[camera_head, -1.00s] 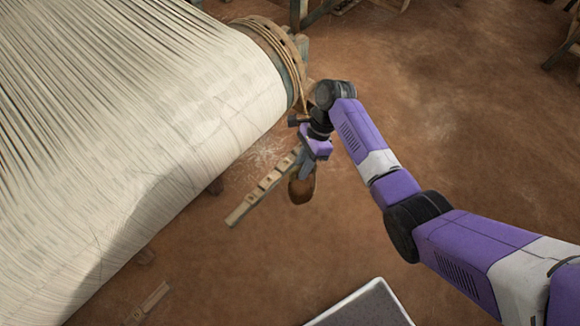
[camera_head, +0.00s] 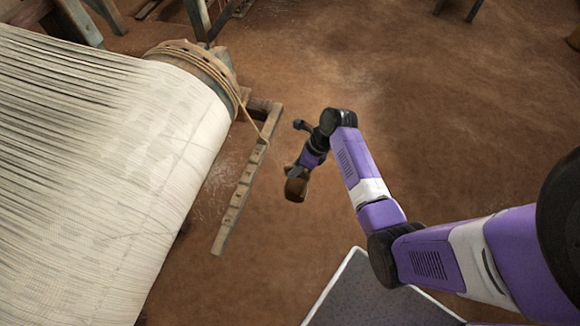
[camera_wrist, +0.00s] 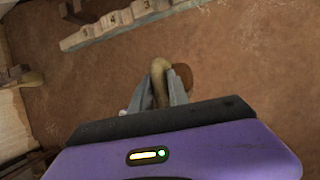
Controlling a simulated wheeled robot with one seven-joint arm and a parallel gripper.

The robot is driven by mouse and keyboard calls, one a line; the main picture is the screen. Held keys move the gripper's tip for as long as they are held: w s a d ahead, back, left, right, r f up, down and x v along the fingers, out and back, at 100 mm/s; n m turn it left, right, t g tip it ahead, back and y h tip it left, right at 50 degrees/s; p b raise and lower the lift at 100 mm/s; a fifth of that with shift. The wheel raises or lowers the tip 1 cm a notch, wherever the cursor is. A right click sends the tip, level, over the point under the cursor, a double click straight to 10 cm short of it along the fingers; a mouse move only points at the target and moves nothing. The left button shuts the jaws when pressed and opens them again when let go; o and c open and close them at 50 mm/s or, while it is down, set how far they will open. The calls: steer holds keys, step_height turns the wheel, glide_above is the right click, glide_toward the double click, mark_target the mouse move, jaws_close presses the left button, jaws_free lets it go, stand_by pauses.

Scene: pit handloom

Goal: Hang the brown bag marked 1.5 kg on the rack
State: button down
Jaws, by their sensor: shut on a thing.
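My gripper (camera_head: 296,171) is shut on a brown bag (camera_head: 295,189), which hangs below it above the floor. In the wrist view, my gripper's fingers (camera_wrist: 162,82) close around a tan loop (camera_wrist: 159,70) at the bag's top. Part of the brown bag (camera_wrist: 184,76) shows behind the right finger, and its weight mark cannot be seen. A pale wooden notched bar (camera_head: 238,200), which looks like the rack, lies left of the gripper, apart from the bag. The bar (camera_wrist: 110,21) also shows at the top of the wrist view, with small dark number marks on its blocks.
The loom's large roller of white warp threads (camera_head: 110,170) fills the left side, with rope (camera_head: 205,58) around its end. A grey tray-like surface (camera_head: 375,295) is at the bottom. Wooden frame legs (camera_head: 197,18) stand at the back. Bare earth floor is open at right.

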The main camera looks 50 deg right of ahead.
steer(key=shift+s+d+r, duration=0.1)
steer(key=shift+s+d, duration=0.25)
steer(key=shift+s, duration=0.5)
steer(key=shift+s+d, duration=0.35)
steer(key=shift+s, duration=0.5)
steer(key=shift+s+d+r, duration=0.1)
steer(key=shift+s+r, duration=0.1)
steer(key=shift+s, duration=0.05)
steer(key=shift+s+d+r+p, duration=0.1)
steer(key=shift+s+d+p, duration=0.15)
steer(key=shift+s+p, duration=0.35)
steer(key=shift+s+d+r+p, duration=0.2)
steer(key=shift+s+p, duration=0.25)
steer(key=shift+s, duration=0.3)
steer(key=shift+s+d+r+p, duration=0.1)
steer(key=shift+s+d+p, duration=0.2)
steer(key=shift+s+p, duration=0.3)
